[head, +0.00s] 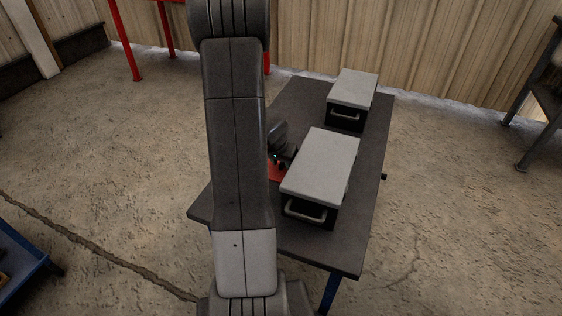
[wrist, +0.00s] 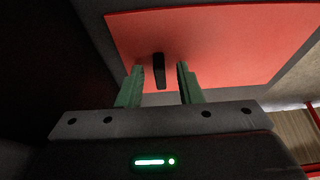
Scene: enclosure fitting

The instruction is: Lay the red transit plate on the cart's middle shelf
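The red transit plate (head: 276,172) shows only as a small red patch in the head view, left of the nearer grey-lidded box; my arm hides much of that area. In the wrist view the red plate (wrist: 225,38) fills the upper part, with a dark upright handle (wrist: 159,70) on it. My gripper (wrist: 160,68) has its two green fingers apart, one on each side of the handle, with gaps to both. In the head view my gripper (head: 280,160) is partly hidden behind my arm. A blue-framed unit (head: 35,268) at the lower left may be the cart; its shelves are mostly out of view.
Two dark boxes with grey lids and front handles, a nearer one (head: 322,165) and a farther one (head: 354,90), stand on the dark table (head: 335,252). A dark rack (head: 545,95) stands at the right edge. Concrete floor is open on both sides of the table.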

